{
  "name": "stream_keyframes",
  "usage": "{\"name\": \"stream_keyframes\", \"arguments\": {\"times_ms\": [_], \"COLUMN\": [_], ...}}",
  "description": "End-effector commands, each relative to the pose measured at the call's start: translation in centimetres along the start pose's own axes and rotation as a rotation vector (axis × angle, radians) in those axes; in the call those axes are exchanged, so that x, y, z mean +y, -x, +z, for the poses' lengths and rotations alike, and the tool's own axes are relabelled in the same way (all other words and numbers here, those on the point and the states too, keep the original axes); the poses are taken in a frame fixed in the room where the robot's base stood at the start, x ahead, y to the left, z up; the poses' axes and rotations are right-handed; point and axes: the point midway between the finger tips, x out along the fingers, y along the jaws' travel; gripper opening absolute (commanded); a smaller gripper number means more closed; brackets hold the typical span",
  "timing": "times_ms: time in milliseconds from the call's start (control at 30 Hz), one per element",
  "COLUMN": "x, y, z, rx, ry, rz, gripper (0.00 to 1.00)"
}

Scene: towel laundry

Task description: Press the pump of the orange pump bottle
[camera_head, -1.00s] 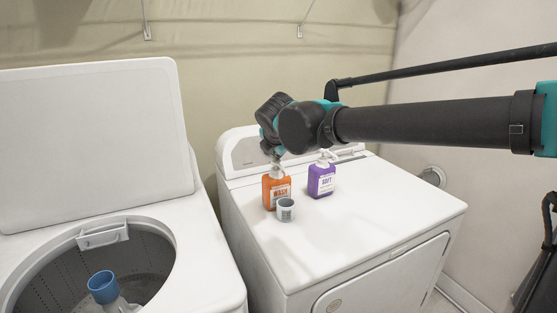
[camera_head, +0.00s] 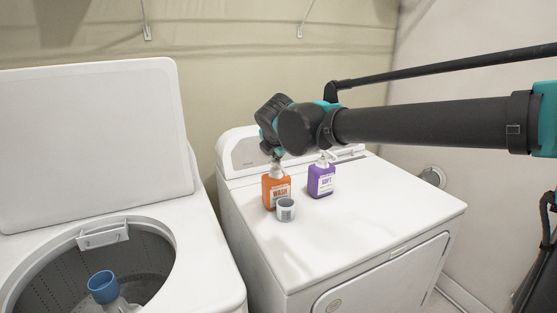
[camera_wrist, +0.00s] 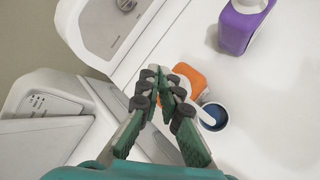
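The orange pump bottle (camera_head: 274,191), with a white label reading WASH, stands upright on the white dryer top. Its white pump (camera_head: 277,172) points toward the front, over a small clear cup (camera_head: 286,211). My gripper (camera_head: 277,156) points down right above the pump; whether it touches the pump I cannot tell. In the wrist view my gripper (camera_wrist: 165,75) has its fingertips together, with nothing visible held. The fingers partly hide the orange bottle (camera_wrist: 190,76) behind them. The white spout reaches over the cup (camera_wrist: 213,116), which looks blue inside.
A purple pump bottle (camera_head: 321,181) labelled SOFT stands just right of the orange one. The dryer's raised back panel (camera_head: 243,152) is behind. An open washer (camera_head: 205,262) at left holds a blue-topped part (camera_head: 102,287). The dryer's right top (camera_head: 400,197) is clear.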

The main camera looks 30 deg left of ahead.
Motion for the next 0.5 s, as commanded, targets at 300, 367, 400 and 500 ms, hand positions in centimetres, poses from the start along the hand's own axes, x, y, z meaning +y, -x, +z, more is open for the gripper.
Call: {"name": "stream_keyframes", "arguments": {"times_ms": [300, 367, 400, 500], "x": [0.4, 0.7, 0.9, 1.4], "y": [0.5, 0.9, 1.2, 1.9], "z": [0.3, 0.6, 0.8, 1.3], "rx": [0.002, 0.002, 0.001, 0.001], "ry": [0.000, 0.000, 0.000, 0.000], "rz": [0.001, 0.001, 0.001, 0.001], "gripper": [0.00, 0.00, 0.00, 0.00]}}
